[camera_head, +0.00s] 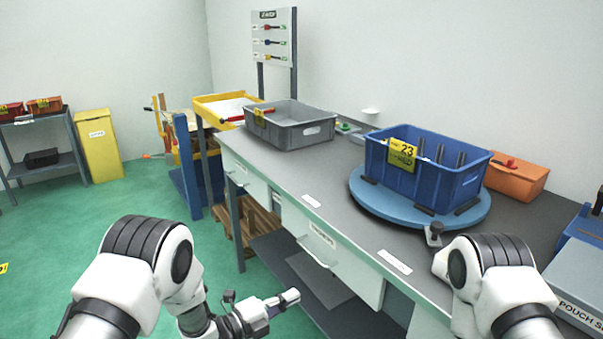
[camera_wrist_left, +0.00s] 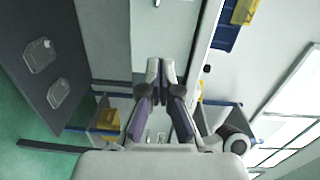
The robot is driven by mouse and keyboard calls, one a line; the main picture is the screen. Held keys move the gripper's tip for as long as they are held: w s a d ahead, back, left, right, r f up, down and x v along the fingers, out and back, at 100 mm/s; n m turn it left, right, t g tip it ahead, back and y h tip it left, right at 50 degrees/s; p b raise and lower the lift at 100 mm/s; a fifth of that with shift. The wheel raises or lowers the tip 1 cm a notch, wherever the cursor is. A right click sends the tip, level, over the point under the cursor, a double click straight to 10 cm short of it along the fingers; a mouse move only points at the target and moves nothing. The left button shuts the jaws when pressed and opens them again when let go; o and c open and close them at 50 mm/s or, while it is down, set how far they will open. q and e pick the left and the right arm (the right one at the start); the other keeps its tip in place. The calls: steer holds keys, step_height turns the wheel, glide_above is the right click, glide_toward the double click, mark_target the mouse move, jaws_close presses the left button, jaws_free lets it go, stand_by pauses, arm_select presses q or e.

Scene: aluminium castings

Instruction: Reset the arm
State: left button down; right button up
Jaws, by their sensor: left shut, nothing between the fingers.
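My left gripper (camera_head: 284,302) is in the lower middle of the head view, in front of the workbench and below its top. In the left wrist view its two fingers (camera_wrist_left: 161,70) are together at the tips, with nothing between them. My left arm is bent, coming in from the lower left. My right arm shows at the lower right, over the bench's near edge; its gripper is not visible.
On the grey workbench (camera_head: 335,204) stand a grey bin (camera_head: 305,135) and, on a round blue turntable (camera_head: 365,192), a blue bin (camera_head: 450,185) holding metal parts. An orange bin (camera_head: 520,182) is behind. Drawers (camera_head: 318,240) face my left gripper. Green floor is clear at left.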

arm_select(q)
steer(key=s+a+f+n+g+y+p, duration=0.1)
steer(key=s+a+f+n+y+p, duration=0.2)
steer(key=s+a+f+n+y, duration=0.25)
steer(key=s+a+f+n+g+y+p, duration=0.1)
steer(key=s+a+f+n+y+p, duration=0.2)
steer(key=s+a+n, duration=0.5)
steer(key=s+a+n+g+y, duration=0.1)
steer(key=s+a+n+g, duration=0.2)
steer(key=s+n, duration=0.2)
steer(key=s+a+f+n+g+y, duration=0.1)
steer(key=s+n, duration=0.4)
steer(key=s, duration=0.6)
steer(key=s+a+f+n+g+y, duration=0.1)
steer(key=s+a+n+g+y, duration=0.2)
steer(key=s, duration=0.5)
steer(key=shift+a+n+g, duration=0.8)
steer(key=shift+a+n, duration=0.25)
steer(key=shift+a, duration=0.2)
arm_select(e)
step_height(320, 180, up, 9)
arm_select(q)
steer(key=shift+f+y, duration=0.1)
steer(key=shift+y, duration=0.15)
